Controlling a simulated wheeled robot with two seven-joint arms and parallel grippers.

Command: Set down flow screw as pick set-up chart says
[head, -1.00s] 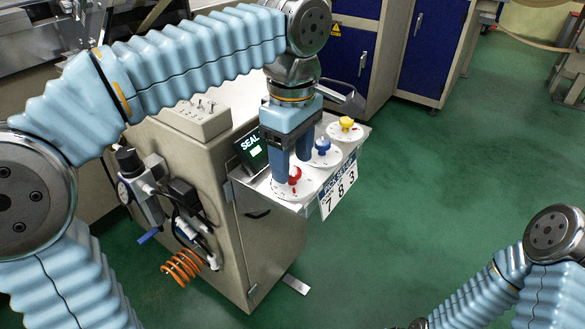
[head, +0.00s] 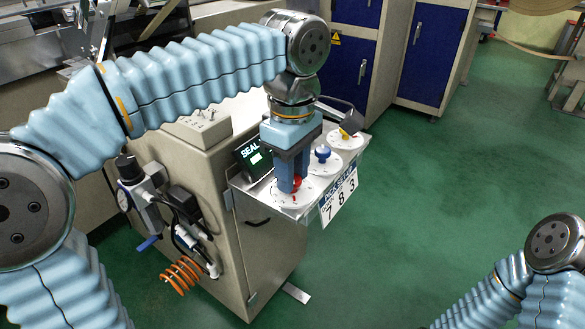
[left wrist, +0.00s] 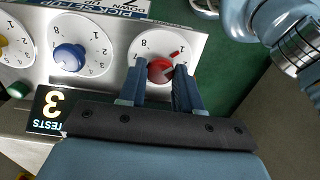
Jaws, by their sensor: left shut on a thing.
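My left gripper (head: 293,187) points down at the panel shelf, shut on a red knob (head: 297,183). In the left wrist view the red knob (left wrist: 160,70) sits between the two fingertips, on a white numbered dial (left wrist: 147,47). A red mark shows on this dial at the knob's upper right. A blue knob (head: 322,153) and a yellow knob (head: 344,134) stand on their own dials, farther back. The chart (head: 339,197) on the shelf's front reads 7, 8, 3. Which knob is the flow screw is not labelled legibly.
A dark display (head: 254,157) marked SEAL stands beside the dials; in the left wrist view the display (left wrist: 50,108) reads 3 TESTS. A beige cabinet (head: 262,262) carries the shelf. Blue cabinets (head: 433,52) stand behind. Green floor at right is clear.

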